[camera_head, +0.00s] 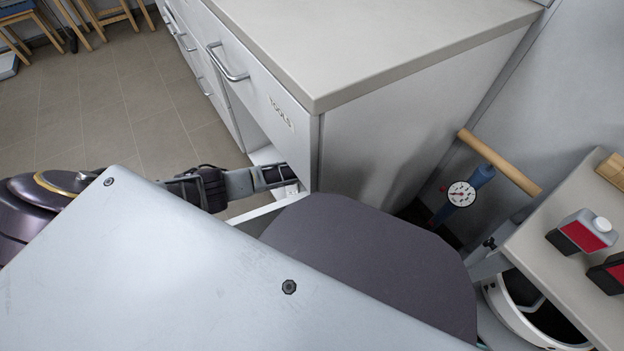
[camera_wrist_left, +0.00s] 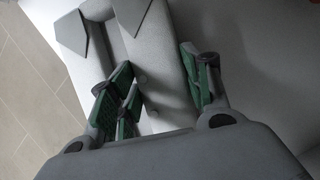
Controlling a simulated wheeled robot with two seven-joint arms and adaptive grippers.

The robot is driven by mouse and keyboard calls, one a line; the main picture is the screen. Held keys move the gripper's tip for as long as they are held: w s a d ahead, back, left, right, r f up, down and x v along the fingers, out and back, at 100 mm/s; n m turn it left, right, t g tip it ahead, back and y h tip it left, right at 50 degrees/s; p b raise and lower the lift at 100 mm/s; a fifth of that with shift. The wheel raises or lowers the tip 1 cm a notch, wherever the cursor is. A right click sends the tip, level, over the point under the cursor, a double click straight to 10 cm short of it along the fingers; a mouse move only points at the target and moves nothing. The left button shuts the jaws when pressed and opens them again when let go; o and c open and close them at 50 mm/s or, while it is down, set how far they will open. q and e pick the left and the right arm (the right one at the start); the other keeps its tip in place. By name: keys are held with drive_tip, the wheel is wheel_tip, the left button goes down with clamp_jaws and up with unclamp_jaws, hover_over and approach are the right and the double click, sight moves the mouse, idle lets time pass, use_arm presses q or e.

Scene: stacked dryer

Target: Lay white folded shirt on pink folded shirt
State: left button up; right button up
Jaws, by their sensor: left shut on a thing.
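The white folded shirt (camera_wrist_left: 163,55) shows in the left wrist view as a pale grey-white folded piece with a pointed collar and buttons. My left gripper (camera_wrist_left: 155,92) is shut on it, with green-padded fingers on both sides of its near part. In the head view my left gripper (camera_head: 272,178) reaches in at the opening below the drawer marked TOOLS, and its fingertips are partly hidden by the cabinet. I cannot make out the shirt clearly there. The pink folded shirt is not in view in either frame. My right gripper is not in view.
The cabinet (camera_head: 390,150) with its countertop and drawers stands close to my left gripper. At the right are a gauge pump (camera_head: 462,192) with a wooden handle and a bench (camera_head: 555,255) with red-labelled containers (camera_head: 582,231). Tiled floor (camera_head: 110,105) at the left is clear.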

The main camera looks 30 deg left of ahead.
use_arm(q)
drive_tip(key=shift+f+b, duration=0.3)
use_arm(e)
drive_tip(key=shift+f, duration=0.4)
use_arm(q)
drive_tip(key=o, duration=1.3)
drive_tip(key=shift+c, duration=0.2)
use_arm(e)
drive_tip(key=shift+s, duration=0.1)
use_arm(q)
drive_tip(key=shift+r, duration=0.1)
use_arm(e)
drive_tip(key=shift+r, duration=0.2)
use_arm(q)
drive_tip(key=shift+r+p, duration=0.75)
drive_tip(key=shift+p, duration=0.05)
drive_tip(key=shift+p+v, duration=1)
drive_tip(key=shift+v, duration=0.95)
drive_tip(key=p+v, duration=0.3)
drive_tip(key=v, duration=0.4)
drive_tip(key=shift+r, duration=0.25)
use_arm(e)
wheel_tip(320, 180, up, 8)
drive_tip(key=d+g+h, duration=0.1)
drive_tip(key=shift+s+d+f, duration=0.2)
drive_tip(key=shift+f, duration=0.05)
use_arm(q)
drive_tip(key=shift+s+d, duration=0.1)
drive_tip(key=shift+d, duration=0.05)
